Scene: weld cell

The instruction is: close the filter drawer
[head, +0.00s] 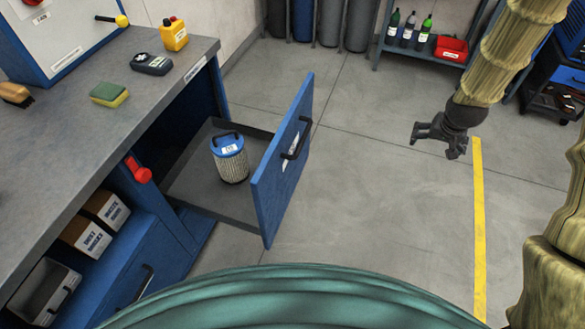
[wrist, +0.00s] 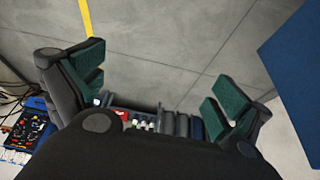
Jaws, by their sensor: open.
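The filter drawer (head: 215,198) is pulled out from the blue bench at the left of the head view. Its blue front panel (head: 268,190) carries a black handle (head: 296,138) and a white label. A round filter with a blue top (head: 229,155) stands upright inside the drawer. My gripper (head: 437,142) hangs in free air to the right of the drawer, well apart from the handle. In the wrist view my gripper (wrist: 152,90) has its green-padded fingers spread wide with nothing between them. A blue panel at the upper right of that view may be the drawer front.
A shelf with bottles and a red bin (head: 451,48) stands behind. Open floor (head: 380,200) lies between drawer and gripper.

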